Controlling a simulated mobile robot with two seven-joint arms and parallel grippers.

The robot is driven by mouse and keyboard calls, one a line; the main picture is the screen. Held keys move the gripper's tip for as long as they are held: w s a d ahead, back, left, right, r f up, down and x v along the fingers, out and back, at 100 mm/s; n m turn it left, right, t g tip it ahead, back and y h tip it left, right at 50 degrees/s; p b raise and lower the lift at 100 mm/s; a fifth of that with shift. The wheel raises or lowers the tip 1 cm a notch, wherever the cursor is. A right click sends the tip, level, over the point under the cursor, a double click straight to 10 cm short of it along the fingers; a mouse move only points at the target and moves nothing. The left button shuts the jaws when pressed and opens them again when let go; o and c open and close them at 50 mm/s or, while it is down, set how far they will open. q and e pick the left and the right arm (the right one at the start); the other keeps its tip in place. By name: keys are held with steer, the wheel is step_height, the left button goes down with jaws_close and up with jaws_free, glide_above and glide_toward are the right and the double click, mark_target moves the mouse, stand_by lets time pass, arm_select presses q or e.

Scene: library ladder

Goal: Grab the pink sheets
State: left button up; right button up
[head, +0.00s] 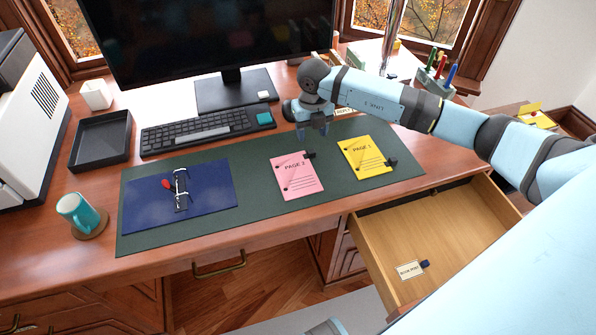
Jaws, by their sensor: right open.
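The pink sheets (299,180), marked "PAGE 2", lie flat on the dark green desk mat (260,212), left of a yellow sheet (367,158). A small dark tab or clip (309,155) sits at their upper right edge. My right gripper (313,131) is open and empty, pointing down just beyond the far edge of the pink sheets. It looks a little above the mat; the exact height is hard to tell. My left gripper is not in view.
An open blue ring binder (215,196) lies left of the pink sheets. A keyboard (205,131) and monitor stand behind. A teal mug (78,214) is at the left. An open drawer (440,225) juts out at the front right. The mat between binder and pink sheets is clear.

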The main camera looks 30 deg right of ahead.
mark_target(311, 150)
step_height(311, 150, down, 7)
steer(key=shift+w+d+f, duration=0.1)
steer(key=shift+w+f, duration=0.05)
jaws_close()
stand_by(0.5)
